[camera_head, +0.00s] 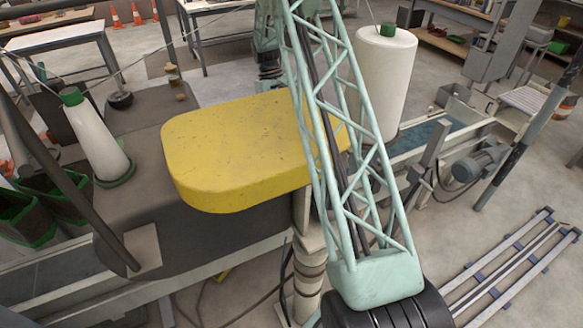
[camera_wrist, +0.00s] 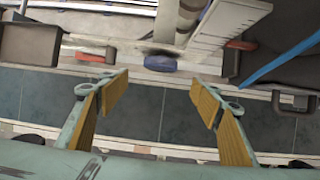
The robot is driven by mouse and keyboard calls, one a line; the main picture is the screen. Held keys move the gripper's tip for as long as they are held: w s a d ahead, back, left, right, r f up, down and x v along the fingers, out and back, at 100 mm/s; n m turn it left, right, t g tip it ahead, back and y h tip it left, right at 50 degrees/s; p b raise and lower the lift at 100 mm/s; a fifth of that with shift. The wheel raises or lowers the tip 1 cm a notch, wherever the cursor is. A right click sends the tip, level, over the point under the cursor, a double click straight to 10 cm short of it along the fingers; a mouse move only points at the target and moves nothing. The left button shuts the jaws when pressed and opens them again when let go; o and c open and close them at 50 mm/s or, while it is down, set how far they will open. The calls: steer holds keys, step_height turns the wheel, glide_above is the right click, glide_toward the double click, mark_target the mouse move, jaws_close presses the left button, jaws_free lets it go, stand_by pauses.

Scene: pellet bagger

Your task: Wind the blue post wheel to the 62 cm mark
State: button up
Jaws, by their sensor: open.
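The blue wheel (camera_wrist: 161,63) shows in the wrist view at the top middle, seen nearly edge-on at the foot of a pale post (camera_wrist: 172,22). A white scale plate (camera_wrist: 226,22) with fine tick marks stands to its right; its numbers are too small to read. My gripper (camera_wrist: 161,93) is open and empty. Its two tan-padded fingers are spread wide, one on each side below the wheel in the picture, not touching it. I cannot make out the wheel or my gripper in the head view, where my lattice arm covers the middle.
A dark belt (camera_wrist: 175,115) runs across beneath my fingers. A blue rod (camera_wrist: 282,60) slants at the right of the wrist view, and a grey bin (camera_wrist: 30,43) is at the left. In the head view, a yellow cover (camera_head: 235,150) and white cylinder (camera_head: 385,75) stand close beside my arm.

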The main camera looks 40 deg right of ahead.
steer(key=shift+x, duration=6.65)
steer(key=shift+w, duration=0.1)
steer(key=shift+c, duration=0.5)
steer(key=c, duration=0.8)
